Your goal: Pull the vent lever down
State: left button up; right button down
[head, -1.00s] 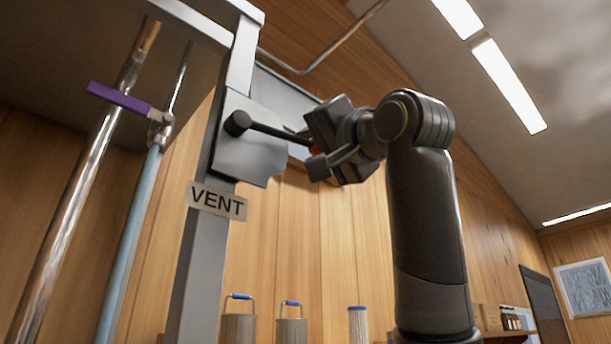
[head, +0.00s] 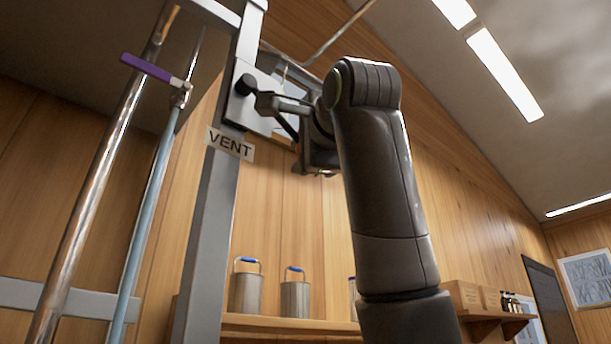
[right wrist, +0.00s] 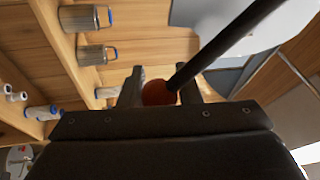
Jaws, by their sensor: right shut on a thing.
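The vent lever is a black rod (right wrist: 228,46) with a red ball knob (right wrist: 158,93) at its end. Its black pivot hub (head: 245,85) sits on a pale metal plate (head: 243,110) on a grey post, above the VENT sign (head: 230,143). In the head view the rod slopes down to the right from the hub, partly hidden by my gripper. My right gripper (head: 290,135) is at the rod's outer end. In the right wrist view its fingers (right wrist: 160,90) are shut around the red knob. My left gripper is not in view.
A steel pipe (head: 108,150) and a blue-grey pipe with a purple handle (head: 146,67) stand left of the post. Metal canisters (head: 246,293) with blue handles stand on a wooden shelf (head: 270,325) behind. Boxes (head: 465,295) sit on a shelf at right.

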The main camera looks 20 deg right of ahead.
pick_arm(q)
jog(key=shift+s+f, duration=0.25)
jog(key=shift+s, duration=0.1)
pick_arm(e)
jog(key=shift+a+f, duration=0.15)
jog(key=shift+f, duration=0.1)
jog(key=c, duration=1.1)
grip_release()
jog(key=shift+a, duration=0.1)
jog(key=shift+s+f+b, duration=0.15)
jog(key=shift+s+b, duration=0.3)
jog(key=shift+s, duration=0.05)
pick_arm(q)
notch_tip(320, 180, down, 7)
jog(key=b, duration=0.6)
pick_arm(e)
jog(key=v, duration=1.6)
jog(key=shift+s, duration=0.25)
